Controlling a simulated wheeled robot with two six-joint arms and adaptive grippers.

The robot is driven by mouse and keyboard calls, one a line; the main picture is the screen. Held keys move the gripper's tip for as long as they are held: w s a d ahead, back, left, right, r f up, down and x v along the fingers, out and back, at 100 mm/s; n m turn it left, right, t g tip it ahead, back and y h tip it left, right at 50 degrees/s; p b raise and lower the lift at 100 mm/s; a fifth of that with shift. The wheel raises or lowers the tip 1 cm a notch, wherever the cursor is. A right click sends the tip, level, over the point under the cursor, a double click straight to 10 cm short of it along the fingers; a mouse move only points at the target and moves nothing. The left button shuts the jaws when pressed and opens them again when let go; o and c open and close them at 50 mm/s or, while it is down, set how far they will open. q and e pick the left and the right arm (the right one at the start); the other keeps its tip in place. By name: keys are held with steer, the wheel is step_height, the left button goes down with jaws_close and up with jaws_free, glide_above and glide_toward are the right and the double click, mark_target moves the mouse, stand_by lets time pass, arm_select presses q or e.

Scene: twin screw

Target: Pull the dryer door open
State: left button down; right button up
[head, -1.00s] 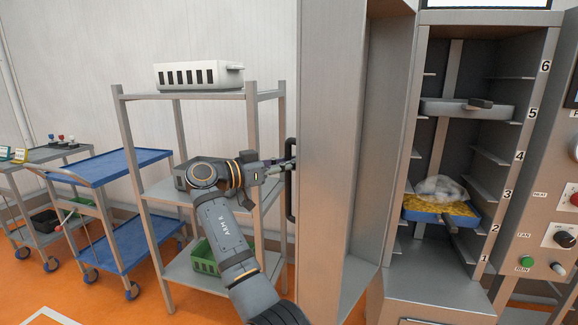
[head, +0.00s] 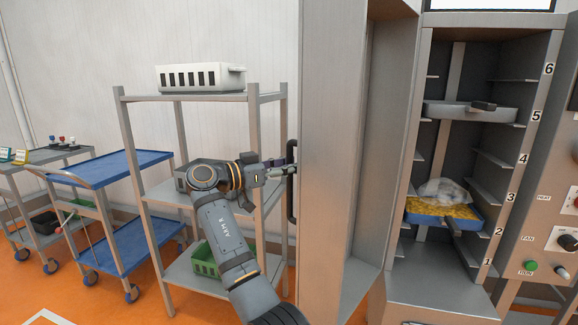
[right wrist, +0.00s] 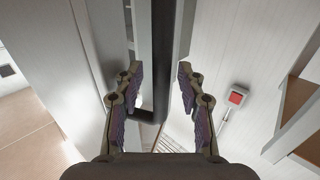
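The dryer door (head: 333,150) is a tall grey panel and stands wide open, to the left of the dryer cabinet (head: 460,275). Its black vertical handle (head: 291,205) is on the door's left side and also shows in the right wrist view (right wrist: 163,60). My right gripper (head: 290,168) is at the handle's upper part. In the right wrist view the right gripper (right wrist: 158,72) has its fingers spread, with the handle bar between them and a visible gap at the left finger. My left gripper is not in view.
A grey shelf rack (head: 200,97) with a white basket (head: 200,77) and a green basket (head: 206,262) stands close left of the door. A blue cart (head: 110,167) is farther left. Inside the dryer are a pan (head: 470,112) and a blue tray (head: 432,219) with yellow contents.

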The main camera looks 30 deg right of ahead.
steer(key=a, duration=1.2)
steer(key=shift+w, duration=0.25)
